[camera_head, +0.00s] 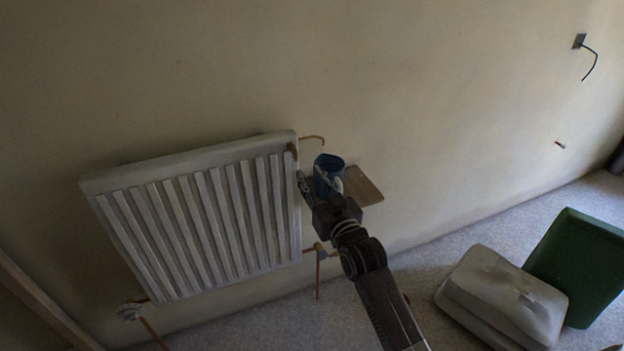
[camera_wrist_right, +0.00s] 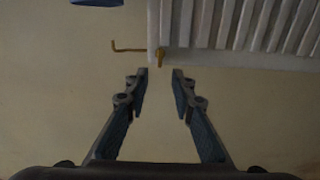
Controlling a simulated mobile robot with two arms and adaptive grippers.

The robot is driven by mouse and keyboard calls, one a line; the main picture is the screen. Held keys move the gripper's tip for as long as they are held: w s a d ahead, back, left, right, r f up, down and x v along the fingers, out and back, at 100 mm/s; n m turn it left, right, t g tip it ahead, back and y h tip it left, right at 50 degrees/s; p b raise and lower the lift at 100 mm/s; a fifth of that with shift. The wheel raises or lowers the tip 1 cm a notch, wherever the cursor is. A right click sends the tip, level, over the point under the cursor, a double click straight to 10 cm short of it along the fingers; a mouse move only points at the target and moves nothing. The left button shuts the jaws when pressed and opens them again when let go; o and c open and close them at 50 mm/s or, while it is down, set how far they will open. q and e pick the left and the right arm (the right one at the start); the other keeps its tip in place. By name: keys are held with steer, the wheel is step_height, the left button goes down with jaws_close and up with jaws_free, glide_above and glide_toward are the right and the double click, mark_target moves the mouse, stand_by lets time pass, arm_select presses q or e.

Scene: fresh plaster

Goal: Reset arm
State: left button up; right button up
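My right gripper (camera_head: 320,186) is in front of the wall, beside the right edge of the white radiator. In the right wrist view its two fingers (camera_wrist_right: 163,82) stand apart with nothing held between them. A blue edge, likely the cup, shows at the top of the wrist view (camera_wrist_right: 97,2). My left gripper is in neither view.
The white radiator (camera_head: 190,160) also fills the wrist view's upper right (camera_wrist_right: 245,25). A wooden board (camera_head: 364,188) sits by the cup. Copper pipes (camera_head: 318,270) are near the arm. Pale sacks (camera_head: 503,292) and a green container (camera_head: 583,262) are at right on the floor.

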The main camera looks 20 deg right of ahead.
steer(key=shift+s, duration=0.3)
